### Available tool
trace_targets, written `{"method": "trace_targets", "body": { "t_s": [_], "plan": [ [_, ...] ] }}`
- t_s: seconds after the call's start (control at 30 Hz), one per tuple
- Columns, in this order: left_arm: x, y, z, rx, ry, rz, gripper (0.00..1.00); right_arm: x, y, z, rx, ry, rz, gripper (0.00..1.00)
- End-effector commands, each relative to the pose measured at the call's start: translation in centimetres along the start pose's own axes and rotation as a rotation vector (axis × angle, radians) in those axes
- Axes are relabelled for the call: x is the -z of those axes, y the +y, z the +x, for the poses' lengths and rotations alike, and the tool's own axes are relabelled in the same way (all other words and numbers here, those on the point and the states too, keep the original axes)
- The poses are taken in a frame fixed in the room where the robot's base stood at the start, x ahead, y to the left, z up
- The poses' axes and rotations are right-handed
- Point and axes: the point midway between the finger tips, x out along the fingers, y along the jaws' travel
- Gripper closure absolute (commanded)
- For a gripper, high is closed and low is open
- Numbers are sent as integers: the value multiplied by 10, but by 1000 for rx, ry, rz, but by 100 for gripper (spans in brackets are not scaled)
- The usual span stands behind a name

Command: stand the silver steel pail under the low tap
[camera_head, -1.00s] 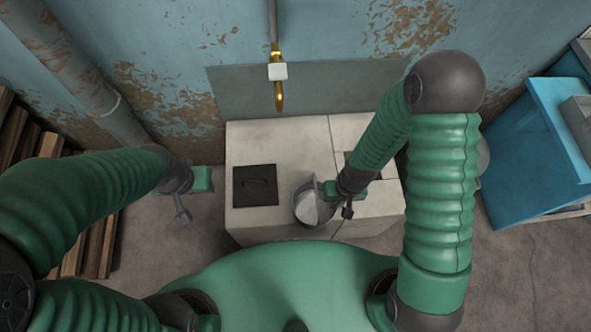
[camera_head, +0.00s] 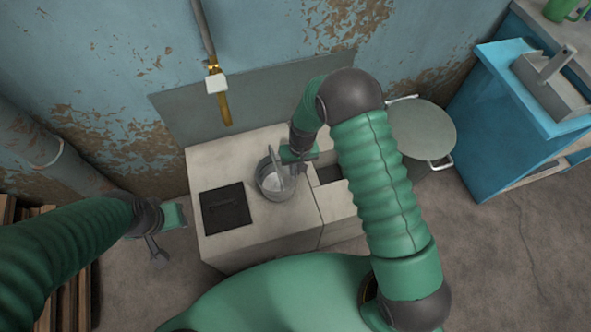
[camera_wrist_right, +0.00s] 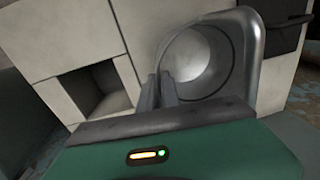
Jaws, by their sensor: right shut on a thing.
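The silver steel pail (camera_head: 268,186) is over the pale block's top, between the dark square plate and the dark opening. My right gripper (camera_head: 284,170) is shut on the pail at its right side. In the right wrist view the pail (camera_wrist_right: 243,50) shows its open mouth and inner wall, with the gripper fingers (camera_wrist_right: 160,92) at its left rim. Whether the pail touches the top is unclear. The low tap (camera_head: 224,105), a brass spout on a wall pipe, is behind and left of the pail. My left gripper (camera_head: 158,250) hangs empty and open left of the block.
The pale block (camera_head: 282,232) has a dark square plate (camera_head: 226,209) and a dark opening (camera_head: 329,172). A round grey lid-like vessel (camera_head: 420,132) stands right of it, then a blue cabinet (camera_head: 500,125). Wooden planks (camera_head: 75,285) lie at lower left.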

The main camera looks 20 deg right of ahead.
Motion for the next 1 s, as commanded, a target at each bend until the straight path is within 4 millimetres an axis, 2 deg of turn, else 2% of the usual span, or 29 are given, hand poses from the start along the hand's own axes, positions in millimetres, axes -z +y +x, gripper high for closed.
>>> {"method": "trace_targets", "body": {
  "t_s": [0.23,0.27,0.4,0.73,0.87,1.0],
  "plan": [
    [0,0,0,0,1,0,64,0,0,2,-2,2,-1,100],
    [0,0,0,0,1,-1,64,0,0,2,-2,1,-1,90],
    [0,0,0,0,1,-1,64,0,0,1,-1,1,-1,72],
    [1,0,-2,0,1,0,64,0,0,-2,-1,2,-1,71],
    [3,0,-11,0,1,0,64,1,-1,-22,-1,5,-1,71],
    [6,0,-25,0,1,0,64,1,-1,-61,-1,6,-1,71]
  ]
}}
